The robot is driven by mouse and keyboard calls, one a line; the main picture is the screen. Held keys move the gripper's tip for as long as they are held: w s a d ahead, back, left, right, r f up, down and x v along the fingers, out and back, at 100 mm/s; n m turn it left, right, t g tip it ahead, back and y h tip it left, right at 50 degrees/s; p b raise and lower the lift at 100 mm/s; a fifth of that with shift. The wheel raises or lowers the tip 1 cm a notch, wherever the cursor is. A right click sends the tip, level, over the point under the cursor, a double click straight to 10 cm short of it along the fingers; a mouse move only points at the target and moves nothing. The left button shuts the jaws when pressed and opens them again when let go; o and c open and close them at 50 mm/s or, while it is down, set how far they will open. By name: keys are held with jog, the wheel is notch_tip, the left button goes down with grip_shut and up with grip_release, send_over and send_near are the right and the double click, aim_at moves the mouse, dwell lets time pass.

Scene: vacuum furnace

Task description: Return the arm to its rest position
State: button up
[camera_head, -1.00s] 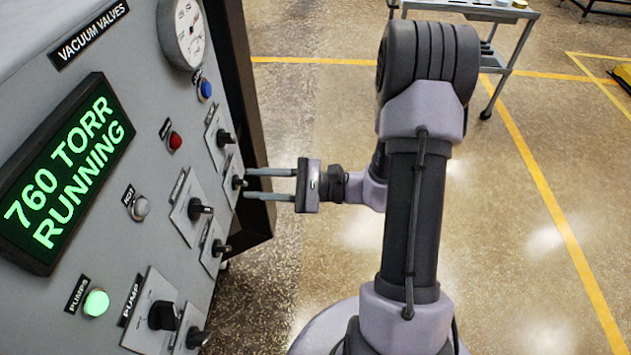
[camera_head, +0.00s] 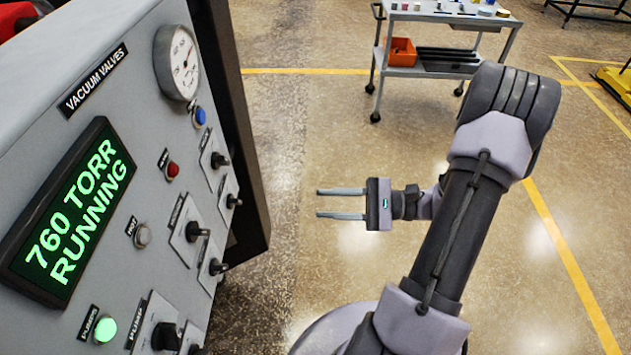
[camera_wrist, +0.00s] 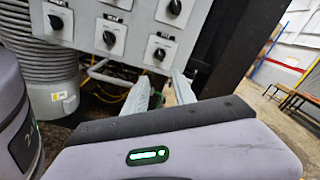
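My gripper (camera_head: 341,203) is open and empty in the head view, with its two fingers apart and pointing left toward the furnace control panel (camera_head: 140,165). A clear gap of floor lies between the fingertips and the panel's knobs. In the wrist view my gripper's fingers (camera_wrist: 165,92) also show apart with nothing between them. The wrist view shows panel knobs (camera_wrist: 174,8) above and beyond the fingers. The panel display (camera_head: 75,215) reads "760 TORR RUNNING", and a green pumps light (camera_head: 105,329) is lit.
A wheeled cart (camera_head: 440,15) with an orange bin (camera_head: 401,52) stands at the back. A yellow object (camera_head: 615,83) is at the far right. The floor around the arm is mostly clear. In the wrist view a ribbed grey hose (camera_wrist: 55,60) stands at the left.

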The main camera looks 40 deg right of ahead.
jog(key=s+a+r+n+g+h+b, duration=0.1)
jog(key=s+a+r+n+h, duration=0.3)
jog(key=a, duration=0.5)
jog(key=s+a+r+n+g+h, duration=0.3)
jog(key=a+r+n+h, duration=0.5)
jog(key=a+n, duration=0.1)
jog(key=shift+s+r+n+g+h+b, duration=0.2)
jog(key=shift+s+n+g+h+b, duration=0.15)
jog(key=shift+n, duration=0.45)
